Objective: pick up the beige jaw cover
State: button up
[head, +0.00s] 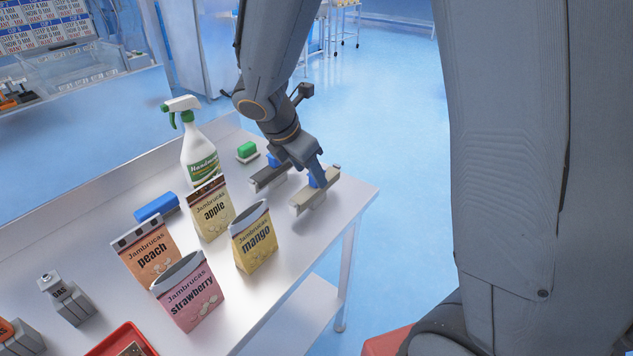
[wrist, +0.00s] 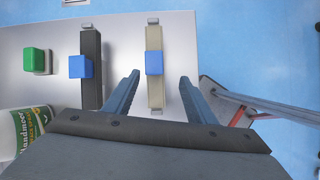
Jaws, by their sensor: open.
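The beige jaw cover (head: 303,203) lies near the table's right end in the head view, a long bar with a blue block on top. In the wrist view the beige jaw cover (wrist: 155,98) runs up the picture, its blue block (wrist: 154,63) just beyond my fingertips. My gripper (wrist: 160,79) is open and empty, with one finger on each side of the beige bar's line. In the head view my gripper (head: 299,169) is above the covers and partly hides them. I cannot tell the exact height gap.
A dark jaw cover (wrist: 91,45) with a blue block lies parallel, left of the beige one. A green block (head: 246,149), a spray bottle (head: 197,150) and snack pouches, including mango (head: 254,241), stand farther left. The table's edge is close on the right.

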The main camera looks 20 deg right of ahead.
aim_at(309, 193)
jog(key=shift+w+a+n+t, duration=0.2)
jog(key=shift+w+n+t, duration=0.1)
jog(key=shift+w+n, duration=0.65)
jog(key=shift+x, duration=0.8)
jog(key=x, duration=0.3)
jog(key=s+p+x, duration=0.1)
jog(key=x, duration=0.1)
jog(key=shift+d, duration=0.35)
jog(key=shift+w+d+f, duration=0.15)
jog(key=shift+w+f, duration=0.1)
jog(key=shift+f, duration=0.15)
jog(key=c, duration=1.2)
